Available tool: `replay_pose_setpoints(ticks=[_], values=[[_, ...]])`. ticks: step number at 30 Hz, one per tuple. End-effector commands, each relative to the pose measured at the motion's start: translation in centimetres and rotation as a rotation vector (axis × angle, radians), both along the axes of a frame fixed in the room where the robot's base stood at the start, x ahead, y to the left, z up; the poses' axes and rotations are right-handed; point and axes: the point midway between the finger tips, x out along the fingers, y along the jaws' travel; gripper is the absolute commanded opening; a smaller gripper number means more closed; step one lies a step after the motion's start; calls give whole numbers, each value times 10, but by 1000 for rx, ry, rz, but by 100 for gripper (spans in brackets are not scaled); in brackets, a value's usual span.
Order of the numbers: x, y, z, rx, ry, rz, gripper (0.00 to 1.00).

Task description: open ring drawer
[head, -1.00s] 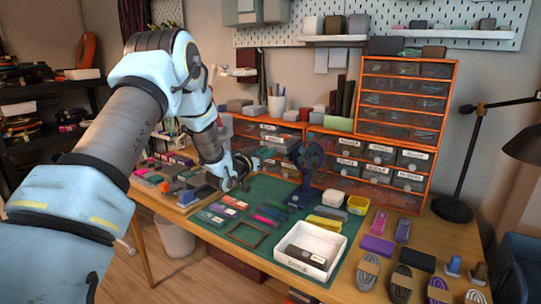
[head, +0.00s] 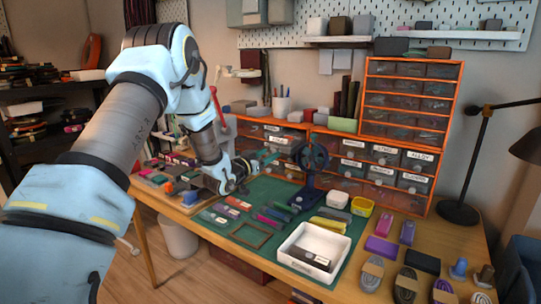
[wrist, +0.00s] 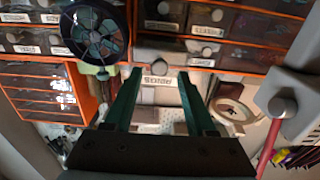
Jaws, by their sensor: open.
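The orange cabinet (head: 338,144) of grey labelled drawers stands along the back of the table, with round knobs on the drawer fronts. I cannot make out which drawer is marked for rings. In the head view, my gripper (head: 272,158) points at the lower left part of the cabinet, just left of the dark blue wheel stand (head: 310,160). In the wrist view, my gripper (wrist: 160,82) has its two green fingers apart with nothing held between them. A white label (wrist: 157,80) shows between the fingertips; its words are unclear. The fingers hide part of the drawer fronts.
The wheel stand (wrist: 96,32) is close beside the fingers in the wrist view. A white tray (head: 283,247) and several coloured pieces lie on the green mat (head: 262,190). A taller drawer unit (head: 409,60) rises at right. A red rod (wrist: 270,145) shows right of the fingers.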

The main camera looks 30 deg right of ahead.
Motion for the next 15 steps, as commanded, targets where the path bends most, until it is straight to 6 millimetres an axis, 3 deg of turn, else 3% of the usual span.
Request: replay_pose_setpoints(ticks=[9, 15], values=[[-30, 55, -2, 0, 0, 3, 56], [-40, 73, -1, 0, -1, 1, 56]])
